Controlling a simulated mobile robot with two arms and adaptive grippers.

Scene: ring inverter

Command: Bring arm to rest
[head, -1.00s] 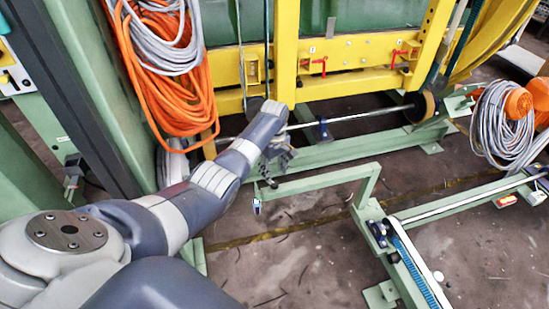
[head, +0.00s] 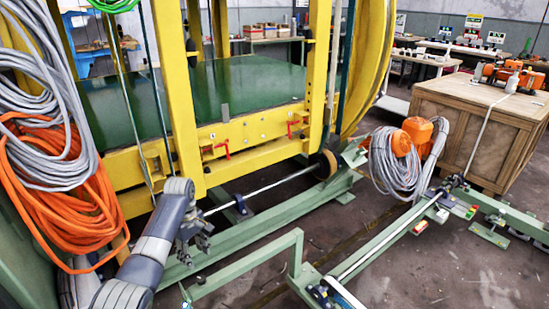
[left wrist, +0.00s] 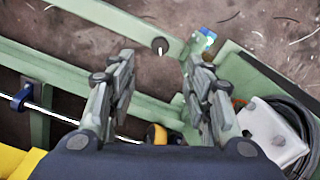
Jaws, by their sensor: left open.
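My left arm (head: 152,244) comes in from the lower left in the head view and reaches toward the yellow and green machine. My left gripper (head: 196,243) hangs by the green base frame at the machine's front. In the left wrist view, its two dark fingers (left wrist: 160,62) are spread apart with nothing between them. It is open and empty. Green beams and floor show beyond the fingertips. A small blue and white part (left wrist: 203,40) lies just past the right finger. My right gripper is not in view.
The yellow machine frame (head: 186,100) with red levers stands close ahead. Orange cable (head: 70,215) and grey cable hang at the left. A green rail (head: 255,262) and shaft (head: 262,188) run low nearby. A wooden crate (head: 470,125) stands right. Bare floor shows at the lower right.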

